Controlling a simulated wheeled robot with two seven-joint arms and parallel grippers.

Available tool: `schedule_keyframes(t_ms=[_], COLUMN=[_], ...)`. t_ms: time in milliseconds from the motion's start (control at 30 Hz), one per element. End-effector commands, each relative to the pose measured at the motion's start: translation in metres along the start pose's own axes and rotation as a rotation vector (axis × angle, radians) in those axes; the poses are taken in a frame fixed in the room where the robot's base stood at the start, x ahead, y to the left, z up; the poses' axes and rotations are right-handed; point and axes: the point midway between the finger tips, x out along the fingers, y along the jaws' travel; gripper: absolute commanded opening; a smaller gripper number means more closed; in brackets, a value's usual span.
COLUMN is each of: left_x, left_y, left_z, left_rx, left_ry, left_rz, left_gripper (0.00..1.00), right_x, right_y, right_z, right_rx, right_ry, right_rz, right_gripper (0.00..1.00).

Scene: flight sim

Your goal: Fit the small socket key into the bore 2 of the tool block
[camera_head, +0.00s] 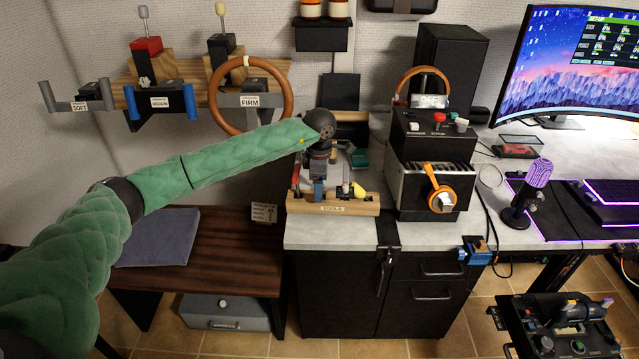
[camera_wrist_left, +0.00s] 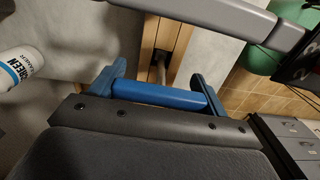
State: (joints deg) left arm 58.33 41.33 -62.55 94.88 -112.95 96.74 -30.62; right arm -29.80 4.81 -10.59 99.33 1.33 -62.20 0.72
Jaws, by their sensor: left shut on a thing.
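The wooden tool block (camera_head: 365,209), marked TOOLS, stands on the front of the grey bench top. My left gripper (camera_head: 318,187) is above its left part, at the end of my green-sleeved arm. In the left wrist view the left gripper (camera_wrist_left: 162,94) is shut on a bright blue bar, apparently the small socket key's handle (camera_wrist_left: 160,94). Beyond it a short metal shaft (camera_wrist_left: 160,70) shows against the wood (camera_wrist_left: 166,35). I cannot tell whether the shaft belongs to the key or is inside a bore. Bore 2 is hidden. My right gripper is out of view.
A red-handled tool (camera_head: 295,175) and a yellow piece (camera_head: 359,191) stand at the block. A black control box (camera_head: 430,130) with an orange-handled lever (camera_head: 440,187) stands to the right. A white cleaner bottle (camera_wrist_left: 18,66) shows in the wrist view.

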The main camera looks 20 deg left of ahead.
Motion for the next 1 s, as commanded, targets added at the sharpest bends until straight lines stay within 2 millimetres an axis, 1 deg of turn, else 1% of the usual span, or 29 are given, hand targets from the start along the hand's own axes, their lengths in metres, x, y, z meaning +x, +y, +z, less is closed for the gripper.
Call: schedule_keyframes(t_ms=[233, 267, 300, 367, 667, 767, 1000], left_x=[0.006, 0.005, 0.004, 0.005, 0.002, -0.007, -0.044], left_y=[0.0, 0.0, 0.0, 0.0, 0.0, 0.0, 0.001], left_z=[0.0, 0.0, 0.0, 0.0, 0.0, 0.0, 0.0], left_rx=[0.0, 0.0, 0.0, 0.0, 0.0, 0.0, 0.001], left_ry=[0.0, 0.0, 0.0, 0.0, -0.001, -0.001, -0.001], left_rz=[0.0, 0.0, 0.0, 0.0, 0.001, 0.001, 0.003], left_gripper=[0.44, 0.8, 0.88, 0.99, 1.0, 1.0, 1.0], right_x=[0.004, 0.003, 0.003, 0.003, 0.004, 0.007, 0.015], right_y=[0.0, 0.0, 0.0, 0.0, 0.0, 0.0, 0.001], right_z=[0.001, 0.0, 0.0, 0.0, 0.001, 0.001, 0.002], right_rx=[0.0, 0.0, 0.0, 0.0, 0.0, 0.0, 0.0], right_ry=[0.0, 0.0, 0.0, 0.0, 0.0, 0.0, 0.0], right_rz=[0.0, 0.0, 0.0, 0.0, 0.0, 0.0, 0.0], right_gripper=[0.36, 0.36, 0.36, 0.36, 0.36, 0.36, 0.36])
